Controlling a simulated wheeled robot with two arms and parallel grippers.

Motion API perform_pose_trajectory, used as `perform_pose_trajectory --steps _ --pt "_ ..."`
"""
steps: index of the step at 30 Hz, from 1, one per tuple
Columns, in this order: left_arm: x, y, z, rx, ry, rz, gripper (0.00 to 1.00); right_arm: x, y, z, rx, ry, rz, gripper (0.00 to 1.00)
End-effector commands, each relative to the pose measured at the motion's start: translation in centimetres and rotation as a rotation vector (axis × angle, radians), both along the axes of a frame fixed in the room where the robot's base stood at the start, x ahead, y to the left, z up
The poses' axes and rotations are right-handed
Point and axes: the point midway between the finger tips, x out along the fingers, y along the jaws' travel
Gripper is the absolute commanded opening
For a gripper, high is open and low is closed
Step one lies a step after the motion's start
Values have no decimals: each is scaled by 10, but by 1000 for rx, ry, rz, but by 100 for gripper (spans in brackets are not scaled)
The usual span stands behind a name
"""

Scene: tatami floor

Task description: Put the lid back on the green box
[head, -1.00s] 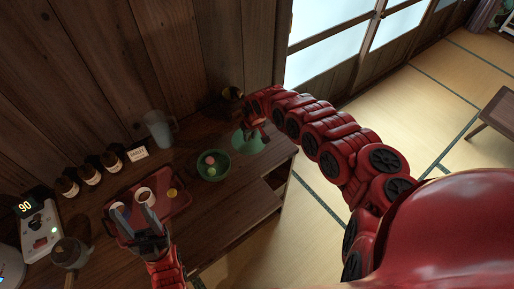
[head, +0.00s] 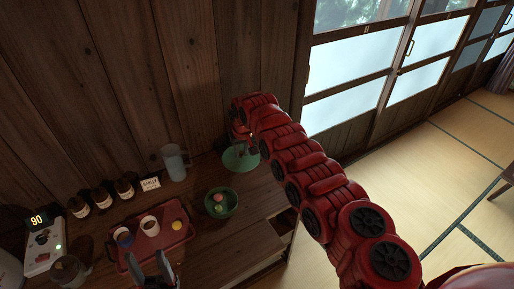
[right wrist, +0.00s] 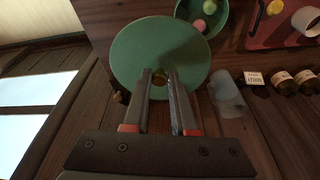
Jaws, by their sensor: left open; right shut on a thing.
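The green box (head: 234,203) is a round, bowl-like container standing open on the wooden counter, with a pink and a green ball inside. It also shows at the top of the right wrist view (right wrist: 222,28). The lid (head: 238,162) is a flat green disc behind the box, towards the wall. My right gripper (right wrist: 160,78) is shut on the small brass knob of the lid (right wrist: 140,45). I cannot tell how high the lid is above the counter. My left gripper (head: 150,257) is open and empty, at the front edge of the red tray.
The red tray (head: 178,238) holds cups and a yellow item left of the box. A translucent mug (head: 174,162), a small sign (head: 150,184) and brown bottles (head: 103,198) line the wall. A scale-like device (head: 44,247) is at far left. Counter right of the box is clear.

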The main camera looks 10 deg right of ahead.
Motion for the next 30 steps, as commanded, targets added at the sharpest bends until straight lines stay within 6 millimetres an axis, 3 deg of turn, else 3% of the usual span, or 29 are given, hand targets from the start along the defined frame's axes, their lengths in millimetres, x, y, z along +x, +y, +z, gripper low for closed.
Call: perform_pose_trajectory --steps 1,3,9,15,23,30 --pt "0 0 -13 0 0 0 55 -3 21 -25 0 4 8 0" --pt "0 0 -22 0 0 0 55 -7 41 -50 -1 6 4 0" --pt "0 0 -39 0 0 0 55 -21 79 -104 -2 5 -1 0" --pt "0 0 -45 0 0 0 55 -28 93 -125 -1 0 -2 0" --pt "0 0 -52 0 0 0 55 -29 94 -137 0 1 -3 0" --pt "0 0 -70 0 0 0 55 -28 94 -160 1 -2 -3 0"
